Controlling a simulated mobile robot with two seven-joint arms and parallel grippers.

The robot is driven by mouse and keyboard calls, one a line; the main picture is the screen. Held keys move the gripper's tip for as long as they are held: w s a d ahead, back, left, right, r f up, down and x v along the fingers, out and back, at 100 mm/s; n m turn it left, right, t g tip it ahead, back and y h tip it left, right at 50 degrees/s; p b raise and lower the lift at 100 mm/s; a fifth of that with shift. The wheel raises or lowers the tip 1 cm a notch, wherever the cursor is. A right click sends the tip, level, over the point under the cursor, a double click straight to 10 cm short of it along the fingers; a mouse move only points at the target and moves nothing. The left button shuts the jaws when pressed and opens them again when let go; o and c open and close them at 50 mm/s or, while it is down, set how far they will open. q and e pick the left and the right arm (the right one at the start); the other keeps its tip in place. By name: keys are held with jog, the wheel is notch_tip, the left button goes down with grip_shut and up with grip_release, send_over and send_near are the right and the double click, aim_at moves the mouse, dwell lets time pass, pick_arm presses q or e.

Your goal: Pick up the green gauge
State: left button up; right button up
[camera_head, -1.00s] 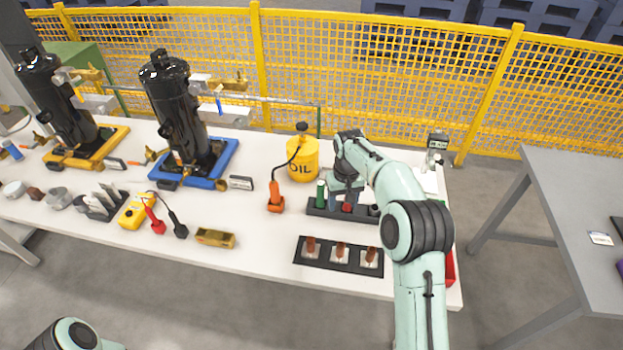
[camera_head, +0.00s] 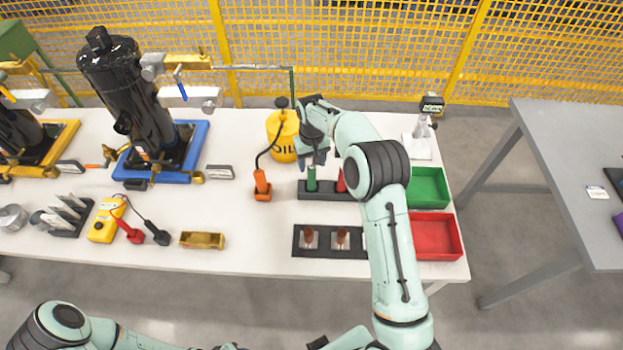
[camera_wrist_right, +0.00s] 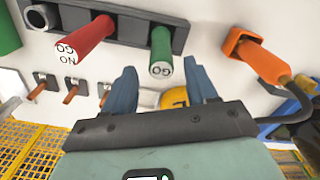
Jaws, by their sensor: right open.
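The green gauge (camera_head: 311,180) stands upright in a black rack (camera_head: 327,194) on the white table. In the right wrist view it is a green cylinder (camera_wrist_right: 161,45) with a white end marked GO. My right gripper (camera_head: 315,157) is open and empty, close above the green gauge. In the right wrist view the gauge's end shows between the two blue fingers (camera_wrist_right: 162,88), apart from both. A red gauge (camera_head: 341,182) stands beside it in the same rack, partly behind my right arm. My left arm shows at the bottom edge, its gripper not visible.
A green bin (camera_head: 430,188) and a red bin (camera_head: 436,237) sit at the right. A black tray (camera_head: 322,252) lies in front.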

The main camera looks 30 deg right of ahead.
aim_at(312, 174)
jog(key=f, duration=0.4)
jog(key=shift+s+a+f, duration=0.15)
jog(key=shift+s+f, duration=0.2)
jog(key=shift+w+f, duration=0.1)
jog(key=shift+f, duration=0.45)
grip_shut()
